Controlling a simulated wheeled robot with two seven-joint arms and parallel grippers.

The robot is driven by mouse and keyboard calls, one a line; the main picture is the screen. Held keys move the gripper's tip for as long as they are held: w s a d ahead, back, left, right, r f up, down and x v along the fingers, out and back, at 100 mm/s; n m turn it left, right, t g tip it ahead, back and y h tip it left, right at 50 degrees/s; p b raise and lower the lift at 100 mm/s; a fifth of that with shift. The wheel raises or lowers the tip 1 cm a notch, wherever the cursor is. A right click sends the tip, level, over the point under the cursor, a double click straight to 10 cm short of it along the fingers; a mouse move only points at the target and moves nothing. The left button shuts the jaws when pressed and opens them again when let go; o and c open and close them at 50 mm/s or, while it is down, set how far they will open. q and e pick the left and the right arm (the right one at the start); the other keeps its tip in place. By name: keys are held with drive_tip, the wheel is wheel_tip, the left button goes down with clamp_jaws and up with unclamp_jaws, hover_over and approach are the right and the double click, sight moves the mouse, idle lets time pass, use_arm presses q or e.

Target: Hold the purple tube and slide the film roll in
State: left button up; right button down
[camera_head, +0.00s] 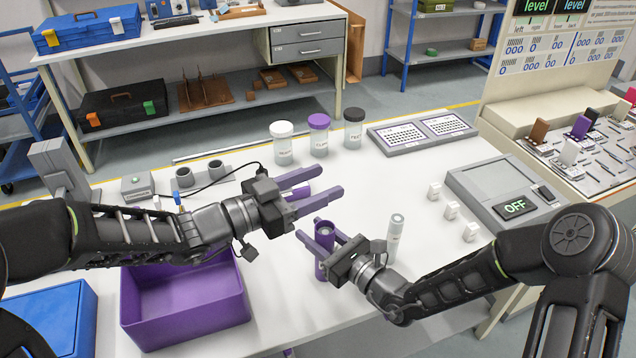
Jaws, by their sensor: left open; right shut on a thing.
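My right gripper (320,238) is shut on an upright purple tube (322,268). The tube's round top faces up, with a greyish inside showing. My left gripper (328,180) is open, above and behind the tube. A small purple piece (299,193) shows between its fingers; I cannot tell whether it lies on the table beyond, or what it is. A slim white cylinder (394,236) with a grey-green top stands just right of the tube. I cannot make out a film roll for certain.
A purple bin (185,305) is at the front left. Three lidded jars, white (282,150), purple (319,142) and black (353,135), stand at the back. Small white blocks (451,210) and a grey device reading OFF (492,184) are at right. The table's middle is largely clear.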

drive_tip(key=c, duration=0.8)
unclamp_jaws()
drive_tip(key=v, duration=1.2)
